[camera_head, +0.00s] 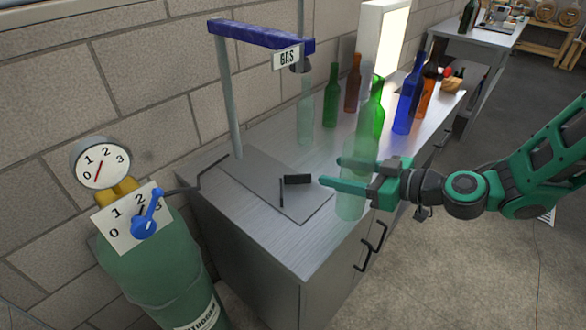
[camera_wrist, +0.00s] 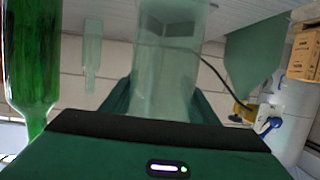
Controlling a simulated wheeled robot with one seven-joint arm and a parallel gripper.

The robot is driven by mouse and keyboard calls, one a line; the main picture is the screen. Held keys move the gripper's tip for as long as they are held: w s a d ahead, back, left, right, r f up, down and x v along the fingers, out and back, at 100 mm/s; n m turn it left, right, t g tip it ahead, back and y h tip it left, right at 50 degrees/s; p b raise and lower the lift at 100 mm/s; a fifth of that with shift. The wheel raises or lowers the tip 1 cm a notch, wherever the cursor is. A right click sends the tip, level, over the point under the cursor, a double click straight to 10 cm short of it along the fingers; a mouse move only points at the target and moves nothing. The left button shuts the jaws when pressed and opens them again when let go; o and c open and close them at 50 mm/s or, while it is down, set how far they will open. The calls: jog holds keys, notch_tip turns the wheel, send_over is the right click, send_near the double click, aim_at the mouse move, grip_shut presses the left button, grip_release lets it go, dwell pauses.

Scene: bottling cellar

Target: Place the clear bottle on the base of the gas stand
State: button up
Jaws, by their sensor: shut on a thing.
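The clear bottle (camera_head: 350,205) is see-through with a faint green tint. My gripper (camera_head: 338,171) is shut around its body and holds it roughly upright at the right edge of the gas stand's base. Whether its bottom touches anything is unclear. In the wrist view the bottle (camera_wrist: 165,75) fills the space between my fingers. A black block (camera_head: 297,179) and a thin dark rod (camera_head: 281,193) are on the base.
Another clear bottle (camera_head: 305,115) stands behind the base. Green (camera_head: 331,98), brown (camera_head: 352,85), blue (camera_head: 405,105) and orange (camera_head: 427,90) bottles stand further back, with another green one (camera_head: 377,110) near the held bottle. A green gas cylinder (camera_head: 160,265) is front left.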

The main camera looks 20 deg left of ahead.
jog(key=r+x, duration=0.1)
jog(key=x, duration=1.4)
jog(key=shift+s+a, duration=0.2)
jog(key=shift+a, duration=0.3)
jog(key=o, duration=1.4)
jog(key=shift+d, duration=0.15)
jog(key=v, duration=1.2)
